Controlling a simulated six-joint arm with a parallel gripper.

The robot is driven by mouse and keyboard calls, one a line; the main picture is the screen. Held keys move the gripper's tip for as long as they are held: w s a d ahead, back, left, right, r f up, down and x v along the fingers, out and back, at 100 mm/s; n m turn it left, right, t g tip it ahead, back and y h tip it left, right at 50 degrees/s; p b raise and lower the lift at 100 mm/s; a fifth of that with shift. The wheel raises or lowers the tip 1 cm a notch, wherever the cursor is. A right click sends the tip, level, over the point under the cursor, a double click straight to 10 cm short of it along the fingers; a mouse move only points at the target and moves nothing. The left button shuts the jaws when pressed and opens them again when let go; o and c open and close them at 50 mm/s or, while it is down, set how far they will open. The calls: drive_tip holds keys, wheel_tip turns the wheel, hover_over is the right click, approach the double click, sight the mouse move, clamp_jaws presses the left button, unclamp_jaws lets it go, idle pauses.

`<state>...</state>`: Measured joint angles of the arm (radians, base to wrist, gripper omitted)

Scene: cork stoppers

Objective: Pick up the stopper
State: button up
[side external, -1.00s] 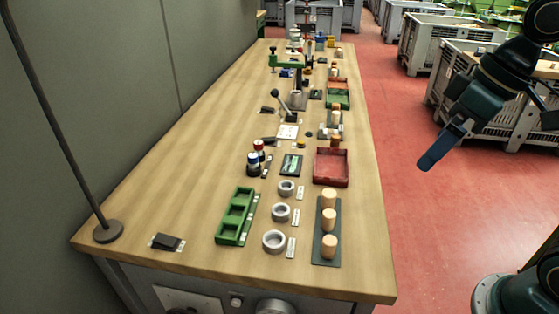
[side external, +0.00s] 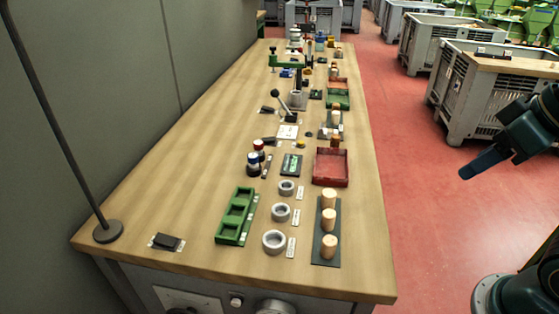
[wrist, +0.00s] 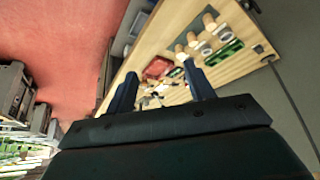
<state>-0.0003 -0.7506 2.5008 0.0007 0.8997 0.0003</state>
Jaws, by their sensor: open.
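Three cork stoppers stand upright in a row on a dark strip (side external: 318,248) near the bench's front right: a near one (side external: 329,246), a middle one (side external: 328,219) and a far one (side external: 329,198). They also show small at the top of the wrist view, where one stopper (wrist: 209,20) is clear. My gripper (side external: 466,174) is off to the right of the bench, over the red floor, well apart from the stoppers. In the wrist view its two fingers (wrist: 160,80) are spread with nothing between them.
Left of the stoppers are several grey rings (side external: 281,213) and a green tray (side external: 249,228). A red tray (side external: 346,180) lies behind the stoppers. A lamp-like stand (side external: 108,231) is at the front left. Grey crates (side external: 470,110) stand on the floor behind my arm.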

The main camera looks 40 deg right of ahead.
drive_tip(key=n+g, duration=0.6)
drive_tip(key=n, duration=1.2)
hover_over(330, 241)
wheel_tip(330, 241, down, 11)
drive_tip(key=shift+r, duration=0.15)
drive_tip(key=shift+s+f, duration=0.1)
drive_tip(key=shift+f, duration=4.25)
drive_tip(key=shift+f, duration=2.55)
